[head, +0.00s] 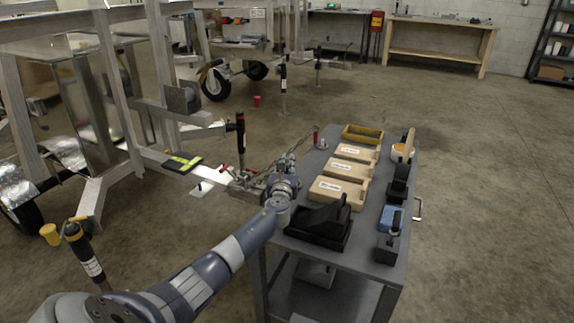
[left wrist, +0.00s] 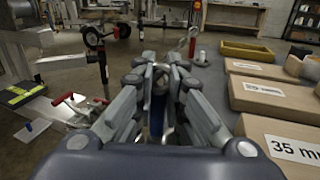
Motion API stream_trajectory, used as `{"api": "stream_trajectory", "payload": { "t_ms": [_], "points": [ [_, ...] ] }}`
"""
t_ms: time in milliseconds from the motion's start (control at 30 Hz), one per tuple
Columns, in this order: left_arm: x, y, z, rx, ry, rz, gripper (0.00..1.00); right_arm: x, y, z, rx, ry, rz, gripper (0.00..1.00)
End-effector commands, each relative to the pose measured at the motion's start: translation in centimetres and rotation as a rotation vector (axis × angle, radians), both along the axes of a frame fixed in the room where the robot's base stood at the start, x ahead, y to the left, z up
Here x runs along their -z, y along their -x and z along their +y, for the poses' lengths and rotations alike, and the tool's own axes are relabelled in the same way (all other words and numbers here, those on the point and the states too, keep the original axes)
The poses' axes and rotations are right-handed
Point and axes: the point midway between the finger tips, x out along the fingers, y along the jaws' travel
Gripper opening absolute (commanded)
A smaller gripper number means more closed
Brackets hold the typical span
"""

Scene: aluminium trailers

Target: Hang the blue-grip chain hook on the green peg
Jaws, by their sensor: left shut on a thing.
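My left gripper (head: 284,170) is at the left edge of the grey cart in the head view. In the left wrist view its fingers (left wrist: 160,75) are closed around a metal piece with a blue part (left wrist: 156,122) below it, which looks like the blue-grip chain hook. The fingers hide most of it, and I cannot make out its full shape. I cannot pick out the green peg in either view. My right gripper is not in view.
The cart (head: 359,232) holds wooden blocks (head: 338,191), a yellow tray (head: 363,134), black holders and a blue item. A red-handled piece (left wrist: 192,46) stands near its far left corner.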

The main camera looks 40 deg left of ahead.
Motion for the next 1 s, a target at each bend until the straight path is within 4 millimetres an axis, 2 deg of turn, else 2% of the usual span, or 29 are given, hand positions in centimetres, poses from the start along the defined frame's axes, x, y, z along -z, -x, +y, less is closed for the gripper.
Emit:
{"api": "stream_trajectory", "payload": {
  "t_ms": [300,333,433,800,1000],
  "points": [
    [0.0,0.0,0.0,0.000,-0.001,-0.002,0.00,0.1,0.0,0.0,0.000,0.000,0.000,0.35],
    [0.0,0.0,0.0,0.000,-0.001,-0.002,0.13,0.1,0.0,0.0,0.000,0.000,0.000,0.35],
    [0.0,0.0,0.0,0.000,-0.001,-0.002,0.35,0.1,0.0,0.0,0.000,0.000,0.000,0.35],
    [0.2,0.1,-0.1,0.000,-0.001,0.001,0.35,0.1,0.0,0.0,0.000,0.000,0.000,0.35],
    [0.3,1.4,-0.9,0.001,-0.001,0.000,0.35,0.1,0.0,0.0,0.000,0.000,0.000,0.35]
  ]
}}
